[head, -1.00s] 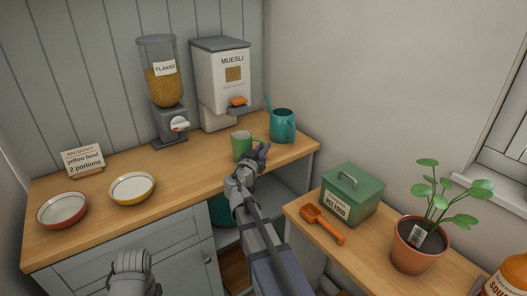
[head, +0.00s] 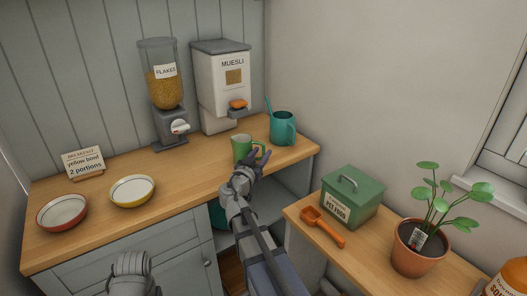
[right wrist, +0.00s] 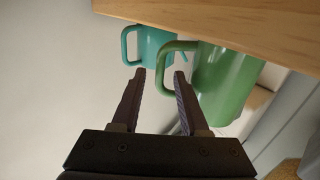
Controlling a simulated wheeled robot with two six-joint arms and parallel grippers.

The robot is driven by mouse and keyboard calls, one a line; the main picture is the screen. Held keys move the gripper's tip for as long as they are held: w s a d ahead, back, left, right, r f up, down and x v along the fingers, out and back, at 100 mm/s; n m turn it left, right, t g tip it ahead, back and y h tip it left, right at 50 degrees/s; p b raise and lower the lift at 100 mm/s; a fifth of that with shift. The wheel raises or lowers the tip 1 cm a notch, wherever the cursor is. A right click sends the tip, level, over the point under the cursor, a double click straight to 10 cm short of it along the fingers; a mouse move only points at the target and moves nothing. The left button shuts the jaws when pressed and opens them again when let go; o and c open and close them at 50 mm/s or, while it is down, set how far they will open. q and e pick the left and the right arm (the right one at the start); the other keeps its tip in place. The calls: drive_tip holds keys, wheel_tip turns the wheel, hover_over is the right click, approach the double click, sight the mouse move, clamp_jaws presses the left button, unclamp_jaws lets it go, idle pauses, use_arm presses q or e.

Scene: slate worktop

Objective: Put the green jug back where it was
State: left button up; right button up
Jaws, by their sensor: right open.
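The green jug (head: 242,149) stands upright on the wooden worktop near its front edge, below and in front of the muesli dispenser, its handle to the right. My right gripper (head: 258,159) is by the handle side. In the right wrist view, the picture is upside down; the open right gripper (right wrist: 160,74) has the green jug (right wrist: 228,82) to its right. The jug's handle reaches in front of the fingertips; I cannot tell if it lies between them.
A teal jug (head: 283,128) stands close behind and right of the green one. The muesli dispenser (head: 222,85) and flakes dispenser (head: 164,90) stand at the back. A yellow bowl (head: 132,191) and red bowl (head: 62,212) are left. A lower right surface holds a pet food box (head: 352,199).

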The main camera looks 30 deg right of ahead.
drive_tip(key=v, duration=0.9)
drive_tip(key=shift+s+a, duration=0.1)
drive_tip(key=shift+s, duration=0.05)
drive_tip(key=s+a+f+n+g+y, duration=0.3)
drive_tip(key=s+a+f+y, duration=0.1)
drive_tip(key=a+f, duration=0.35)
drive_tip(key=s+a+f+n+g+y, duration=0.35)
drive_tip(key=a+f, duration=0.25)
drive_tip(key=f, duration=0.3)
drive_tip(key=s+a+f+n+g+y, duration=0.2)
drive_tip(key=s+a+n, duration=0.2)
drive_tip(key=a, duration=0.3)
drive_tip(key=s+a+f+n+g+y, duration=0.2)
drive_tip(key=s+a+f+n+y, duration=0.1)
drive_tip(key=s+a, duration=0.4)
drive_tip(key=shift+n+g, duration=0.35)
drive_tip(key=shift+f+y, duration=0.1)
drive_tip(key=shift+y, duration=0.15)
wheel_tip(320, 180, up, 16)
drive_tip(key=p, duration=1.6)
